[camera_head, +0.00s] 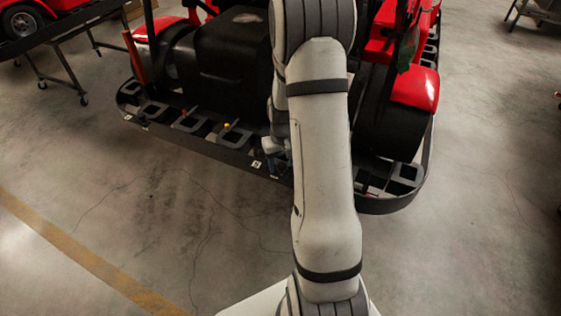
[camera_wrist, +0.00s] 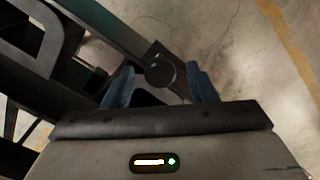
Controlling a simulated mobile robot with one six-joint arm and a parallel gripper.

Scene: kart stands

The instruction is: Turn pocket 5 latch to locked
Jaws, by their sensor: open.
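In the wrist view my gripper (camera_wrist: 160,72) is open, with its two blue-grey fingers apart. A dark round knob-like part (camera_wrist: 162,66) shows between the fingertips, at the edge of a dark rail; I cannot tell whether either finger touches it. I cannot tell from its look which way it is turned. In the head view a black pocketed rail (camera_head: 190,133) runs around the kart's base. A small white tag (camera_head: 256,164) sits on its front face; its number is too small to read surely. My gripper (camera_head: 271,150) is beside it, mostly hidden by my arm.
A kart with red fenders (camera_head: 412,90) and a black seat-like block (camera_head: 232,48) stands inside the rail. Small yellow (camera_head: 229,126) and red (camera_head: 185,113) parts stick up along the rail. The concrete floor in front is clear, with a yellow stripe (camera_head: 85,258) at left.

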